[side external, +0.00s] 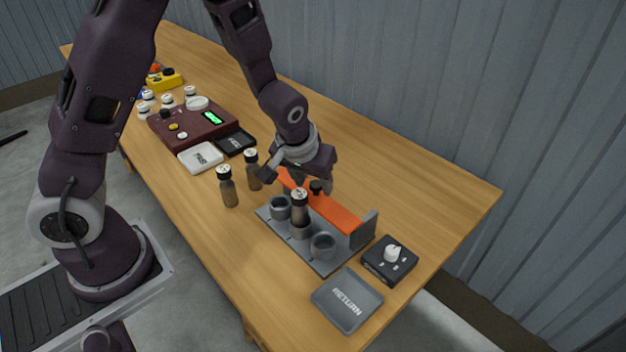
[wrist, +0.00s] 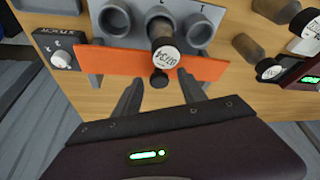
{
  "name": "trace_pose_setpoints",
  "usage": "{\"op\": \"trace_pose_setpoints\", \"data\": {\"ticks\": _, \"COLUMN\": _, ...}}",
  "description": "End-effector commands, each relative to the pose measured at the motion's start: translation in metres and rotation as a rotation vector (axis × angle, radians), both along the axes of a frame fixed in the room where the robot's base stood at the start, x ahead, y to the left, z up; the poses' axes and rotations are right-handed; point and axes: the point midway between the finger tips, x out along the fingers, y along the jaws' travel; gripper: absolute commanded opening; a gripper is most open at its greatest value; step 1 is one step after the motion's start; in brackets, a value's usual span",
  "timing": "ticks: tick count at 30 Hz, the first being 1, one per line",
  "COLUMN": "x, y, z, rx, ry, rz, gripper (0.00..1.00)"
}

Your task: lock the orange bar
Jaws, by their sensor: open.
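The orange bar (side external: 345,213) runs lengthwise along the wall side of a grey rack (side external: 325,266), between upright end plates. It also shows in the wrist view (wrist: 205,68). A black knob (side external: 316,187) stands on it near mid-length; I cannot tell whether the bar is latched. The rack has three cups; the middle one holds a dark bottle (side external: 300,205) with a white labelled cap, and the outer two look empty. My gripper (wrist: 161,82) is open, its fingers on either side of the knob (wrist: 159,78) in the wrist view; contact cannot be told.
Two bottles (side external: 228,187) (side external: 254,170) stand left of the rack. A black box with a white dial (side external: 390,260) and a RETURN tray (side external: 347,301) are at the near right. White and black trays (side external: 201,157) (side external: 235,142) lie before a maroon device (side external: 192,124). The wall-side table is clear.

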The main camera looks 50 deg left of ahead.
Motion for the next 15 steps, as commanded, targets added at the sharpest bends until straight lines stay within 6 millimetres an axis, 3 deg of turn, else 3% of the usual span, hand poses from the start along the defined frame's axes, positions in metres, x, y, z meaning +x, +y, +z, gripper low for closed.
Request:
{"op": "trace_pose_setpoints", "data": {"ticks": 4, "x": -0.004, "y": -0.003, "z": 0.013, "rx": 0.001, "ry": -0.004, "rz": -0.003, "gripper": 0.49}}
{"op": "trace_pose_setpoints", "data": {"ticks": 10, "x": -0.019, "y": -0.009, "z": 0.051, "rx": -0.001, "ry": -0.005, "rz": -0.004, "gripper": 0.49}}
{"op": "trace_pose_setpoints", "data": {"ticks": 15, "x": -0.025, "y": -0.011, "z": 0.065, "rx": -0.001, "ry": 0.0, "rz": -0.001, "gripper": 0.49}}
